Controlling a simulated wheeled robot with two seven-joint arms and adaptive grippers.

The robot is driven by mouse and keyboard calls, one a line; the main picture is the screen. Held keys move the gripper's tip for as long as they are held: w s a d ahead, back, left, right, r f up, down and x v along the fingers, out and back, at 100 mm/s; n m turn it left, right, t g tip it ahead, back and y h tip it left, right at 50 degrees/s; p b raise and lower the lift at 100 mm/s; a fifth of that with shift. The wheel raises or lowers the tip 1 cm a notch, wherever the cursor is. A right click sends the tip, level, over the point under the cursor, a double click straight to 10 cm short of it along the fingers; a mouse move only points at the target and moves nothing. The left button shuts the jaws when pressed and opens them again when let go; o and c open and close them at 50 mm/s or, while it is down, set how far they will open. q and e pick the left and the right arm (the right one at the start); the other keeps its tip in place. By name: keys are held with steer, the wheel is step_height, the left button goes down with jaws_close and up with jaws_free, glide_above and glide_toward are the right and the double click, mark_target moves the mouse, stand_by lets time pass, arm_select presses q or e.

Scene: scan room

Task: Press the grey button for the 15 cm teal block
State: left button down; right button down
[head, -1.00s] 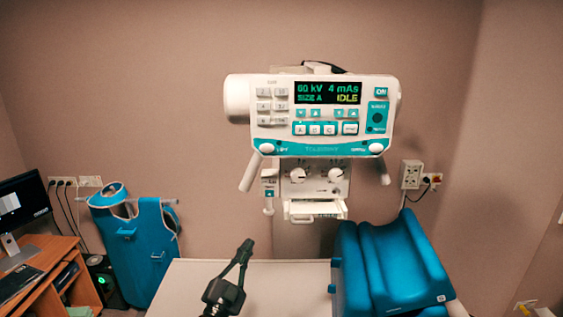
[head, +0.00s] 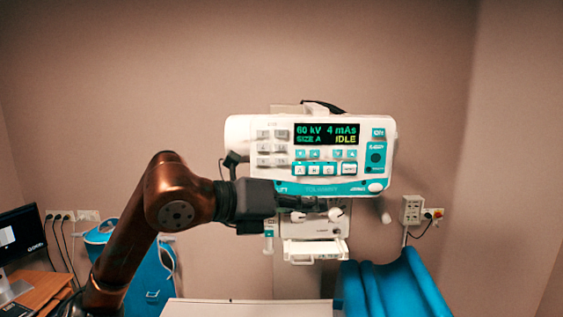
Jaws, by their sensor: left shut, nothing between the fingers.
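The white control unit (head: 240,135) hangs in the middle of the head view. Its display (head: 327,134) reads 60 kV, 4 mAs, SIZE A, IDLE. Small grey buttons (head: 263,147) stand in two columns left of centre; their labels are too small to read. My left gripper (head: 318,203) is shut and empty, pointing right across the unit's lower edge, below the buttons. I cannot tell if it touches the unit. No block clearly marked 15 cm shows; a large blue cushion (head: 400,285) lies on the table at lower right. My right gripper is not in view.
A white table (head: 240,307) lies below the unit. A lower part with knobs and a pull-out tray (head: 315,250) sits under the gripper. A blue apron (head: 150,280) and a desk with a monitor (head: 22,237) stand at left. Wall sockets (head: 411,209) are at right.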

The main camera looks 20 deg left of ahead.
mark_target(278, 165)
arm_select(q)
steer(key=a+r+n+t+y, duration=0.2)
steer(key=a+r+y, duration=0.1)
steer(key=a+r, duration=0.2)
steer(key=shift+s+a+n+y, duration=0.3)
steer(key=shift+s+a, duration=0.15)
steer(key=shift+a, duration=0.55)
steer(key=shift+w+a+p, duration=0.4)
steer(key=shift+w+p, duration=0.05)
steer(key=shift+w, duration=0.95)
steer(key=shift+w+a+p, duration=0.35)
steer(key=shift+w+p, duration=0.15)
steer(key=shift+w, duration=0.85)
steer(key=shift+w+a+p, duration=0.4)
steer(key=shift+w+p, duration=0.05)
steer(key=shift+w, duration=0.95)
steer(key=shift+w, duration=0.15)
steer(key=shift+w+a, duration=0.15)
steer(key=shift+w, duration=0.15)
